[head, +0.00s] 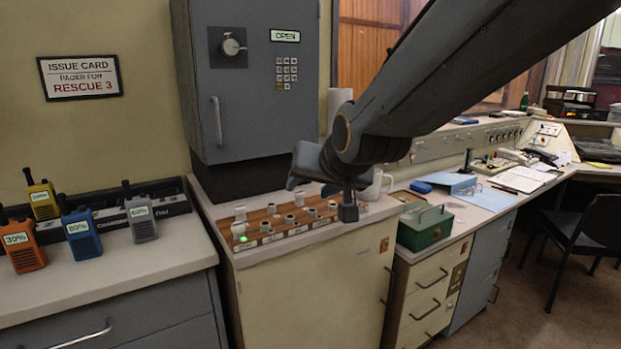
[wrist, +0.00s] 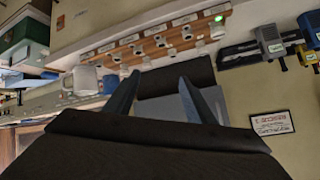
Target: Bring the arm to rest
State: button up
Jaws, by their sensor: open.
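My gripper (head: 298,174) hangs in front of the grey wall cabinet (head: 250,100), above the wooden peg board on the counter. In the wrist view, where the scene appears upside down, its two blue-grey fingers (wrist: 156,92) stand apart with nothing held between them. The grey cabinet (wrist: 172,106) shows behind and between the fingers. My arm reaches in from the upper right of the head view, bent at the wrist. It hides part of the counter behind it.
The peg board (head: 285,228) holds several small pale pieces and one green light. A white mug (head: 382,186) stands close behind my wrist. A green box (head: 425,229) sits to the right. Several radios, including a blue one (head: 81,232), stand at left.

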jog(key=s+d+f+g+h, duration=0.1)
jog(key=s+d+f+g, duration=0.1)
jog(key=s+d+f, duration=0.3)
jog(key=s+d+f+g+h, duration=0.2)
jog(key=s+d+f+g, duration=0.1)
jog(key=d+f, duration=0.4)
jog(key=s+d+f+g+p, duration=0.1)
jog(key=s+d+f+g, duration=0.4)
jog(key=s, duration=0.7)
notch_tip(320, 180, down, 3)
jog(key=shift+s+d+f+h, duration=0.15)
jog(key=shift+d+h, duration=0.25)
jog(key=shift+d, duration=0.75)
